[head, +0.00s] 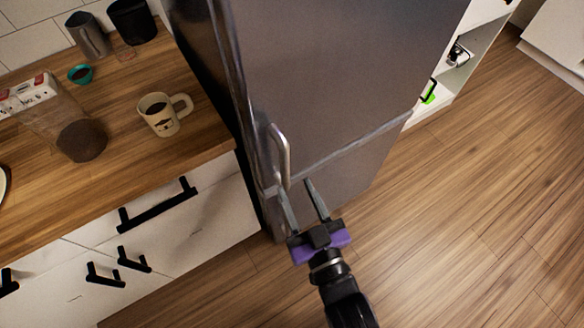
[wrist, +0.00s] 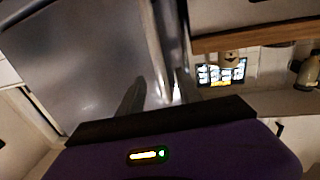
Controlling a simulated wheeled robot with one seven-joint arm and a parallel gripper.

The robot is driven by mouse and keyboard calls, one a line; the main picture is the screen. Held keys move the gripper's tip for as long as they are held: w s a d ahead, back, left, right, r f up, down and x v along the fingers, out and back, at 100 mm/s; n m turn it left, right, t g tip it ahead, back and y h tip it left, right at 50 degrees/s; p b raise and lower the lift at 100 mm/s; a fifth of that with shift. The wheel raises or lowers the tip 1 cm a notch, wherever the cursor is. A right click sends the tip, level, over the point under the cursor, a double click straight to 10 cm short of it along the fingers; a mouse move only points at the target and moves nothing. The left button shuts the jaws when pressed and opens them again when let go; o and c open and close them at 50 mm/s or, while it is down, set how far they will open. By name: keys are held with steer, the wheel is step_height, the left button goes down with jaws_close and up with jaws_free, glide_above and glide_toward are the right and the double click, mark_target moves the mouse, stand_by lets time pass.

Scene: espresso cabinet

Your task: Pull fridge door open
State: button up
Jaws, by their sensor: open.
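The tall grey steel fridge door (head: 330,80) fills the middle of the head view and looks shut. Its curved metal handle (head: 281,155) stands upright near the door's left edge, above a horizontal seam. My gripper (head: 297,187) is open and empty in front of the door, with its fingertips just below and right of the handle's lower end. In the wrist view, the fridge door (wrist: 75,60) lies left of my fingers (wrist: 158,88). Bright metal shows beyond and between them, but I cannot tell whether it is the handle or whether they touch it.
A wooden counter (head: 110,150) with a mug (head: 165,112), a container of dark contents (head: 80,138) and dark canisters stands left of the fridge. White drawers with black handles (head: 157,205) are below. White shelving (head: 460,60) is at right. The wooden floor (head: 460,230) is clear.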

mark_target(286, 169)
steer(key=x, duration=0.7)
steer(key=shift+w+a+p, duration=0.15)
steer(key=shift+w+p, duration=0.2)
steer(key=shift+w, duration=0.05)
jaws_close()
stand_by(1.1)
